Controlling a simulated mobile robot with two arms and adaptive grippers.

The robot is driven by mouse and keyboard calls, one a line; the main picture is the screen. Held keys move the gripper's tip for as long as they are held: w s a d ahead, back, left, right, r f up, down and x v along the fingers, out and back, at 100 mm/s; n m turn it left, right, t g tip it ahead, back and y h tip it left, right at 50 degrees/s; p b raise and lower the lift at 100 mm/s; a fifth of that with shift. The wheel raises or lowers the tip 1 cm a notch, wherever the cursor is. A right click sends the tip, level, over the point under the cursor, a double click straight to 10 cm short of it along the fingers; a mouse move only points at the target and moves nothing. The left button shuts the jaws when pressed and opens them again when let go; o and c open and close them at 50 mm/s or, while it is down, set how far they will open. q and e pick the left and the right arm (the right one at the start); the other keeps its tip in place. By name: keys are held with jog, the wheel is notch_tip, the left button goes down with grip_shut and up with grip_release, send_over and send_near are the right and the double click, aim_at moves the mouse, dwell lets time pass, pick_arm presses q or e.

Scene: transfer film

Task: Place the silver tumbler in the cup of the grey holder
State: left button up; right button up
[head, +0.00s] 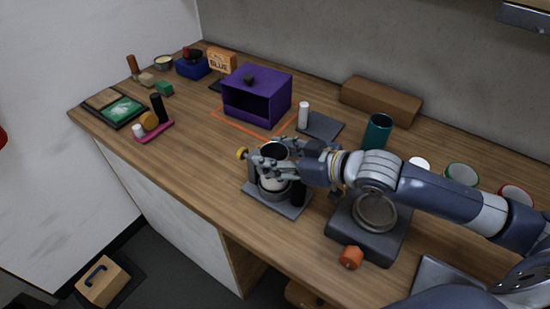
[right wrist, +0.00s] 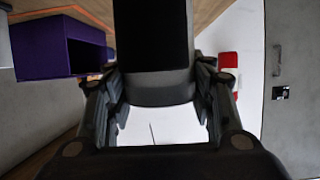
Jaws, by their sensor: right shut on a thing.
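My right gripper (head: 272,163) reaches in from the right and is shut on the silver tumbler (head: 273,150). The tumbler looks upright, with its dark open mouth facing up. In the right wrist view my right gripper (right wrist: 157,100) has its fingers on both sides of the tumbler (right wrist: 155,88). The grey holder (head: 263,202), a flat base with a round cup, stands at the counter's front edge directly under the tumbler. The fingers hide part of the cup, so I cannot tell whether the tumbler rests in it. My left gripper is out of view.
A dark device with a round metal pan (head: 375,211) and an orange knob (head: 351,257) stands right of the holder. A purple open box (head: 257,96) stands behind. A teal cup (head: 377,131) and a brown block (head: 381,100) are at the back right.

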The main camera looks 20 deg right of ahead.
jog(key=shift+f, duration=0.75)
jog(key=shift+f, duration=0.1)
jog(key=o, duration=1.7)
jog(key=shift+c, duration=0.2)
